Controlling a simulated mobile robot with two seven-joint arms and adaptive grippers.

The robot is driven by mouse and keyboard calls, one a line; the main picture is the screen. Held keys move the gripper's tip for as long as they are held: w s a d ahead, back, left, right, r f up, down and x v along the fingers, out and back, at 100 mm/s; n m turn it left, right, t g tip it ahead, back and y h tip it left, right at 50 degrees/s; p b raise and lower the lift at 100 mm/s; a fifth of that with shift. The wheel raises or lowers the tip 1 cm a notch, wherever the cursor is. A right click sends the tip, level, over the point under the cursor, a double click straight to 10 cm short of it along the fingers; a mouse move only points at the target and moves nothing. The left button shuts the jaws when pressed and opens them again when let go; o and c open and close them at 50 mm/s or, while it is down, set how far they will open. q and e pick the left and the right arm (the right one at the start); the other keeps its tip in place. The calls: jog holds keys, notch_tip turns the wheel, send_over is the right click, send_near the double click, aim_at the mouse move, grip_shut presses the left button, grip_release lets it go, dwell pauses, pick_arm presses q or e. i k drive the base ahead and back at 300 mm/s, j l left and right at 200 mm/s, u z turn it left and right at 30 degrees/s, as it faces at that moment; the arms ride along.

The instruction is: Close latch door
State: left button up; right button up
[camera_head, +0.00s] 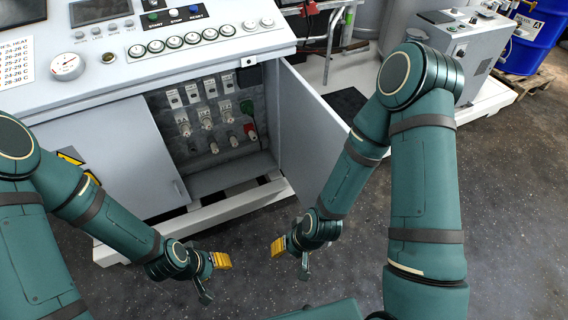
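The open door (310,130) is a light grey panel on the right side of the control cabinet's opening. It swings out towards me, and its right part is hidden behind my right arm. No latch on it can be made out. My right gripper (291,257) is in front of and below the door, apart from it, with its yellow-padded finger and dark finger spread and nothing between them. My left gripper (213,276) is lower left over the floor, also spread and empty, away from the door.
The cabinet interior (212,120) shows breakers, sockets and plugs. A closed left door (105,150) has a small handle. A white base frame (190,220) juts out below. A grey machine (455,50) and blue drum (535,40) stand back right. Dark floor between the grippers is clear.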

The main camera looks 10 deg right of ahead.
aim_at(314, 137)
jog(key=l+u, duration=0.2)
jog(key=u, duration=0.25)
jog(key=l+u, duration=0.2)
jog(key=u, duration=0.2)
jog(key=k+l, duration=0.1)
jog(key=l, duration=0.35)
jog(key=k+l, duration=0.15)
jog(key=l, duration=0.3)
jog(key=k+l, duration=0.1)
jog(key=l, duration=0.35)
jog(key=k+l, duration=0.15)
jog(key=l, duration=0.25)
jog(key=k+l, duration=0.1)
jog(key=l, duration=0.35)
jog(key=k+l, duration=0.15)
jog(key=l, duration=0.3)
